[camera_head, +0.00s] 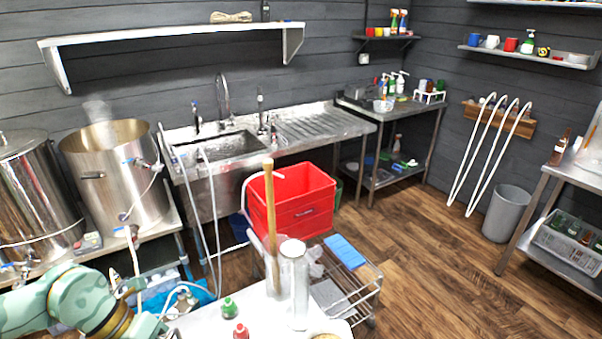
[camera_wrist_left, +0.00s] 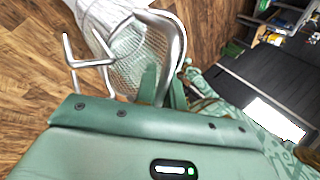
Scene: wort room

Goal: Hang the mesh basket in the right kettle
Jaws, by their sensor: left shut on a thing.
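The mesh basket (camera_wrist_left: 132,58) shows in the left wrist view, with fine metal mesh and a thick bent metal tube (camera_wrist_left: 172,30) at its side. My left gripper (camera_wrist_left: 163,82) is shut on the basket at this tube. A smaller bent metal hook (camera_wrist_left: 88,63) sticks out to the left. In the head view my left arm enters at the lower left, and I cannot make out its fingers or the basket there. The right kettle (camera_head: 112,195) is steel, open at the top, with a pale haze over it. My right gripper is not in view.
The left kettle (camera_head: 30,205) stands close beside it under a lid. Hoses hang at the right kettle's front. A sink (camera_head: 215,147) and a red crate (camera_head: 305,220) lie to the right. A white table (camera_head: 265,318) at the front holds bottles and a clear cylinder (camera_head: 294,270).

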